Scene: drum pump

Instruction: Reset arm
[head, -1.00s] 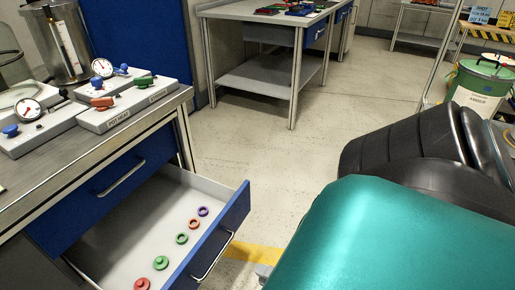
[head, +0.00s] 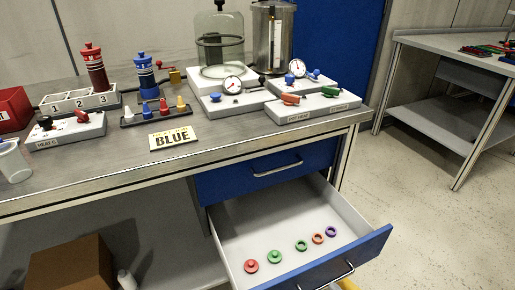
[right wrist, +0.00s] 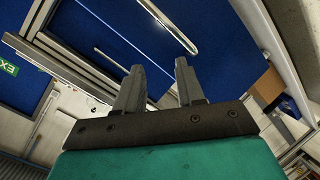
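My right gripper (right wrist: 160,84) shows in the right wrist view with its two fingers apart and nothing between them. Blue panels and a metal handle show beyond the fingertips, apart from them.
On the bench stand a glass vessel (head: 219,45), control boxes with gauges, a red pump (head: 95,68), a blue pump (head: 145,76) and a "BLUE" sign (head: 173,138). The drawer juts out over the floor. A cardboard box (head: 72,270) sits below. Floor at right is clear.

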